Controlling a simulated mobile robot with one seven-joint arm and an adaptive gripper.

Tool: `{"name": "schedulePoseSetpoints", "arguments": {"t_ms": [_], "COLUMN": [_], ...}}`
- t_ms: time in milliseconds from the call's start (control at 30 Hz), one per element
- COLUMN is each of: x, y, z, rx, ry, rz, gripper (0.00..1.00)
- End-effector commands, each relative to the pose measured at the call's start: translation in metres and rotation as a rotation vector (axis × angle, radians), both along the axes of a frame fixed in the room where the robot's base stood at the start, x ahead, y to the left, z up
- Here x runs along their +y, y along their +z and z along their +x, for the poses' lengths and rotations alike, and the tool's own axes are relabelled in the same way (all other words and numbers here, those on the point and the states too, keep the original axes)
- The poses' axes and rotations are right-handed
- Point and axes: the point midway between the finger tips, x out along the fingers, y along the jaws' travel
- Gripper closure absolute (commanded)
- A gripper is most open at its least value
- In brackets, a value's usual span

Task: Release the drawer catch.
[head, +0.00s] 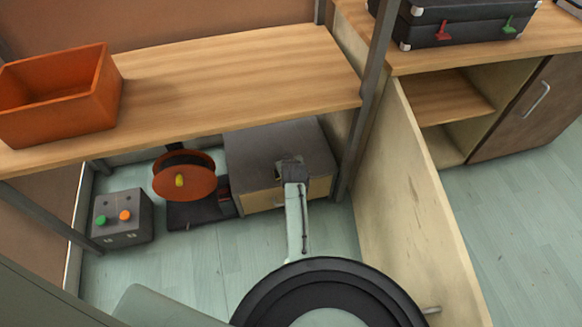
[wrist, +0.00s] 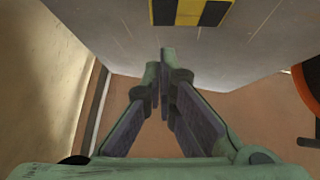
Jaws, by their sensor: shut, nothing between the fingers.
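A grey drawer cabinet (head: 255,155) with a light wooden drawer front (head: 262,201) stands on the floor under the wooden shelf. The drawer looks closed. My gripper (head: 290,162) is over the cabinet's top near its front, and my forearm hides part of the drawer front. In the wrist view my gripper (wrist: 163,58) is shut and empty, its tips close to a grey surface (wrist: 110,30). A yellow-and-black marked patch (wrist: 190,12) sits on that surface, beyond the fingertips at the top edge. I cannot make out the catch itself, nor whether the tips touch anything.
The wooden shelf (head: 220,85) overhangs the cabinet and holds an orange bin (head: 60,105). An orange disc (head: 168,185) and a button box (head: 123,222) stand left of the cabinet. A wooden panel (head: 410,200) rises at right. A post (head: 372,90) stands near the cabinet.

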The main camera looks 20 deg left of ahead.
Motion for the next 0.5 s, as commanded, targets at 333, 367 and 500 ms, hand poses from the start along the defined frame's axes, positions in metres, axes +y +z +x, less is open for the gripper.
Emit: {"name": "schedulePoseSetpoints", "arguments": {"t_ms": [333, 367, 500], "x": [-0.004, -0.004, -0.005], "y": [-0.04, -0.041, -0.042], "z": [0.006, 0.006, 0.006], "rx": [0.0, 0.0, -0.001], "ry": [0.0, 0.0, 0.0], "rz": [0.0, 0.0, 0.001], "gripper": [1.0, 1.0, 1.0]}}
